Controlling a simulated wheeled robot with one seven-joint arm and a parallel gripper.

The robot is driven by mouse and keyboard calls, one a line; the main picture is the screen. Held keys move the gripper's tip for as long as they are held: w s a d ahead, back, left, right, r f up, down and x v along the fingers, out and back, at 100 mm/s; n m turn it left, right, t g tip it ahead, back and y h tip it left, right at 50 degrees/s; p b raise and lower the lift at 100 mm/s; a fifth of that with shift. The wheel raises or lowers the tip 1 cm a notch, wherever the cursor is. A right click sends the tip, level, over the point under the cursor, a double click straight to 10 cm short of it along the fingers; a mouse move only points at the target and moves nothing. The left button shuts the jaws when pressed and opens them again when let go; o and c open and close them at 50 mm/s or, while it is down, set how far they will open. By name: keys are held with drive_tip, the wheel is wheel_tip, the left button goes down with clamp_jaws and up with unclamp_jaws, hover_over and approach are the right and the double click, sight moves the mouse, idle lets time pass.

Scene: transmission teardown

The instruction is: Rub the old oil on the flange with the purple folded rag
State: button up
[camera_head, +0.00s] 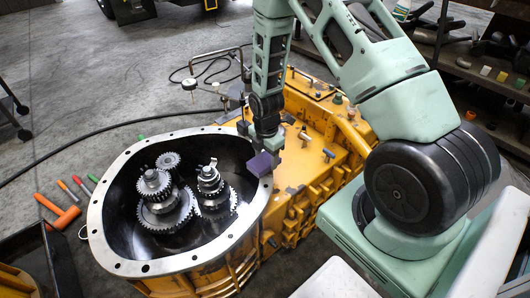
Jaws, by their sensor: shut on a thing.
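The purple folded rag (260,163) is in the jaws of my gripper (263,148). It is a small purple block at the right inner edge of the round housing. The flange (96,222) is the pale metal ring with bolt holes around the housing's opening. The rag is over or against the right part of this ring; I cannot tell if it touches. My gripper points down, shut on the rag, and its fingertips are partly hidden. No old oil can be made out on the flange at this size.
Gear stacks (155,190) stand inside the dark housing, left of my gripper. The yellow transmission case (318,150) extends to the right. A dial gauge on a stand (190,85) rises behind the ring. An orange hammer (62,217) and markers lie on the floor at left.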

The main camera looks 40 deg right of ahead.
sight(271, 178)
drive_tip(key=shift+s+a+f+p, duration=0.1)
drive_tip(key=shift+s+a, duration=0.3)
drive_tip(key=shift+s, duration=0.5)
drive_tip(key=shift+s+a+r+p, duration=0.15)
drive_tip(key=shift+s+a, duration=0.2)
drive_tip(key=shift+s, duration=0.5)
drive_tip(key=shift+s+a+f+p, duration=0.15)
drive_tip(key=shift+s+a, duration=0.25)
drive_tip(key=shift+s, duration=0.5)
wheel_tip(271, 178, up, 6)
drive_tip(key=p, duration=0.5)
drive_tip(key=shift+p, duration=0.3)
wheel_tip(271, 178, up, 3)
drive_tip(key=p, duration=0.2)
drive_tip(key=shift+p, duration=0.4)
